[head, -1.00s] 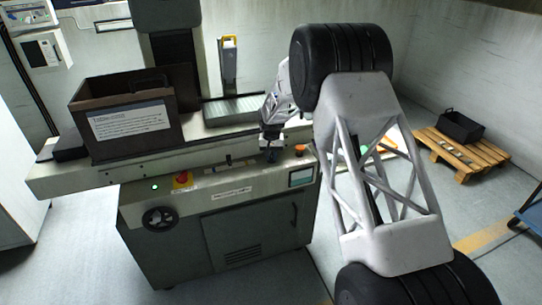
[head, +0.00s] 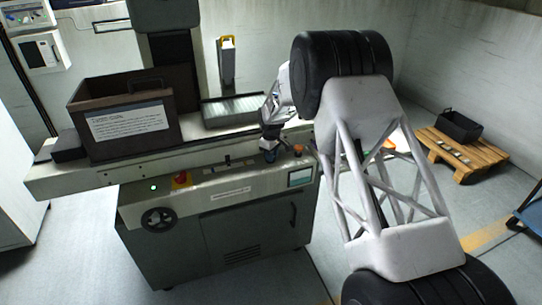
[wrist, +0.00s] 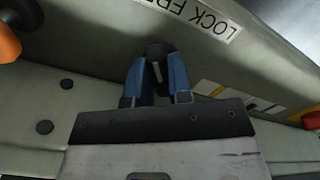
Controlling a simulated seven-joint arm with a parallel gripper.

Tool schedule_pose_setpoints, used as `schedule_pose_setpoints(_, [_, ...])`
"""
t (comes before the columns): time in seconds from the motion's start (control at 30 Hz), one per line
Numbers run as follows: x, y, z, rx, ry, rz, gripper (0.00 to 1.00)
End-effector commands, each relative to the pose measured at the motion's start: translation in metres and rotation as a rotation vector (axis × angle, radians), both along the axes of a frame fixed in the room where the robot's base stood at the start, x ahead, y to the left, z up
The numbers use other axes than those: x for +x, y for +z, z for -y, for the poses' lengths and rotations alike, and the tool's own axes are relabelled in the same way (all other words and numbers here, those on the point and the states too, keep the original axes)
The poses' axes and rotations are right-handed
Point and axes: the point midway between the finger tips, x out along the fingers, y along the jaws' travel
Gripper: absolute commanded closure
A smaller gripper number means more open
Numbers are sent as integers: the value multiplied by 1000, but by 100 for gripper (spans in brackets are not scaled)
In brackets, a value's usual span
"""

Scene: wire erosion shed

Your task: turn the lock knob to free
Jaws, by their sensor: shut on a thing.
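The lock knob (wrist: 155,52) is a small dark knob with a short white mark, on the sloping grey-green panel in the wrist view. The mark runs nearly up and down in the picture, leaning slightly left at its top. My gripper (wrist: 158,78) has its two blue fingers shut on the knob, one on each side. A white label (wrist: 195,14) beyond the knob reads upside down, with LOCK towards the right and FREE towards the left. In the head view my gripper (head: 270,153) is at the machine's front panel; the knob is hidden there.
An orange button (head: 298,149) and a small screen (head: 300,177) sit right of the gripper. A red emergency button on yellow (head: 181,179) and a handwheel (head: 160,218) are further left. A dark labelled box (head: 125,118) stands on the machine's ledge.

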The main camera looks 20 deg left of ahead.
Motion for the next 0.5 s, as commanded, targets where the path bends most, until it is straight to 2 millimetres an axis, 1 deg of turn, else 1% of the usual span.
schedule_pose_setpoints(0.2, [2,2,-1,2,128,2,100])
schedule_pose_setpoints(0.5, [2,1,-1,2,200,2,100])
